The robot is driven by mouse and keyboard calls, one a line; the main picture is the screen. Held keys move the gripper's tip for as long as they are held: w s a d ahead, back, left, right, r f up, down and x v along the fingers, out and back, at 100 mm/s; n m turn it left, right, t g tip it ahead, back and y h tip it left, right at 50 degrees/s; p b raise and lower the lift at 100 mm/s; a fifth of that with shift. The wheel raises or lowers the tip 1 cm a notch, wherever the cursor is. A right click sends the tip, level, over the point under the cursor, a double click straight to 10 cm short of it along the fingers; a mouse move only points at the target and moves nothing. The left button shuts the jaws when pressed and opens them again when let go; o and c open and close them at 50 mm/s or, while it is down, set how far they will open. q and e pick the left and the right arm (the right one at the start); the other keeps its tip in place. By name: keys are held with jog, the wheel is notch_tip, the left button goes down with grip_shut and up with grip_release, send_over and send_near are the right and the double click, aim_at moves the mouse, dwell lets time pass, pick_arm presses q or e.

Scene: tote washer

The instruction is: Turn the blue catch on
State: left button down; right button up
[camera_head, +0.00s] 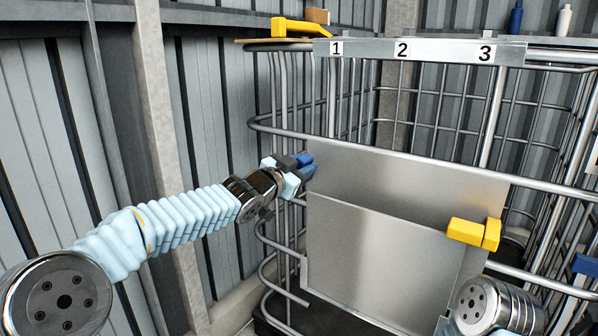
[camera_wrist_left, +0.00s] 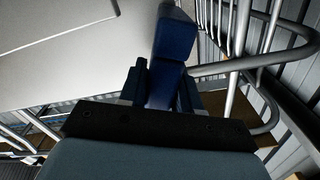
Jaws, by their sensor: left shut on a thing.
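The blue catch (camera_head: 308,168) sits at the left edge of the grey metal panel on the cage. My left gripper (camera_head: 298,165) reaches it from the left, with its fingers closed around it. In the left wrist view the blue catch (camera_wrist_left: 172,45) stands up from between the two dark fingers of my left gripper (camera_wrist_left: 160,88). Part of the catch is hidden by the fingers. My right gripper does not show; a piece of my right arm shows at the bottom right of the head view.
The upper panel (camera_head: 400,180) and lower panel (camera_head: 380,260) fill the cage front. A yellow catch (camera_head: 474,233) is at the panel's right. A number strip (camera_head: 420,50) runs along the top, with a yellow handle (camera_head: 300,27) at its left. Metal tubes surround my left gripper.

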pick_arm(q)
jog(key=shift+s+d+f+m+b, duration=0.2)
jog(key=shift+m+b, duration=0.15)
jog(key=shift+m, duration=0.2)
jog(key=shift+s+d+f+m+b, duration=0.15)
jog(key=shift+m+b, duration=0.2)
jog(key=shift+m, duration=0.2)
jog(key=c, duration=0.9)
grip_release()
jog(key=b+v, duration=0.1)
jog(key=v, duration=1.2)
jog(key=shift+s+a, duration=0.2)
jog(key=shift+s, duration=0.1)
